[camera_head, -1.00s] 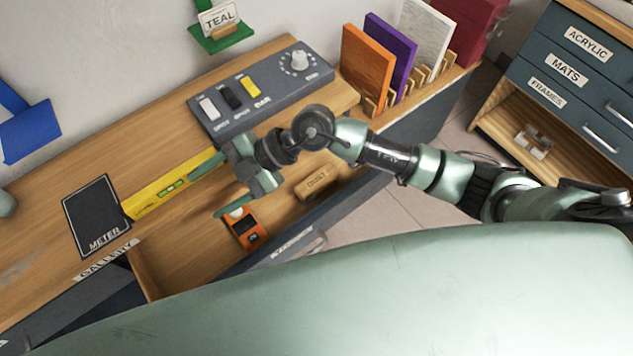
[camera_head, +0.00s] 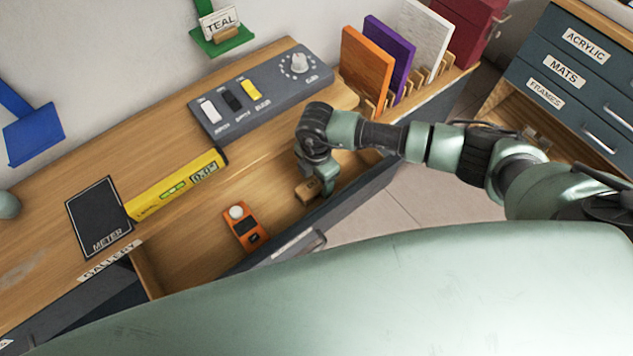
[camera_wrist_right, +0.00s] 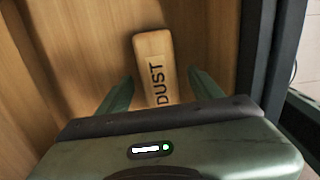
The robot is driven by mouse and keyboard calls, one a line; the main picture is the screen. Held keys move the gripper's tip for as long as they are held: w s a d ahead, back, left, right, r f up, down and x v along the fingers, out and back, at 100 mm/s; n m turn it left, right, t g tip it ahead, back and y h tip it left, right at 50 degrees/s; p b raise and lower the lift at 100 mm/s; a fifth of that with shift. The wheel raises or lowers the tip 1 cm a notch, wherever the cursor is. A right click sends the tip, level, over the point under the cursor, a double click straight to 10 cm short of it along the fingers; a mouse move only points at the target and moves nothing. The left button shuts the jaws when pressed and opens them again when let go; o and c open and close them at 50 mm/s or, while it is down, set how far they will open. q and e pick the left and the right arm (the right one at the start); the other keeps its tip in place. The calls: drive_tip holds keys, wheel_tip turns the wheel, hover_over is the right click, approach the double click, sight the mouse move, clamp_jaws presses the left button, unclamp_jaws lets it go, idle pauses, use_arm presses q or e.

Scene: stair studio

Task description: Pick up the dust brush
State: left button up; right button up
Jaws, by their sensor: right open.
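The dust brush is a wooden block marked DUST (camera_wrist_right: 155,62). It lies in the open drawer, and in the head view its left part (camera_head: 306,191) shows beside my right gripper. In the right wrist view my right gripper (camera_wrist_right: 161,84) is open, with one green finger on each side of the brush's near part. No grip on the brush shows. The brush's near end is hidden behind the gripper body. In the head view my right gripper (camera_head: 318,180) points down into the drawer and partly covers the brush. My left gripper is not in view.
An orange meter (camera_head: 246,228) lies in the same drawer (camera_head: 190,252), left of the brush. A yellow level (camera_head: 176,185) and a grey switch panel (camera_head: 262,93) are on the desk behind. Upright coloured boards (camera_head: 367,62) stand at the back right. The drawer's front wall is close to the gripper.

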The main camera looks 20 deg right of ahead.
sight(316, 181)
drive_tip(key=shift+f, duration=0.5)
drive_tip(key=shift+c, duration=0.3)
clamp_jaws()
drive_tip(key=shift+r, duration=0.1)
wheel_tip(316, 181, up, 20)
drive_tip(key=b, duration=0.1)
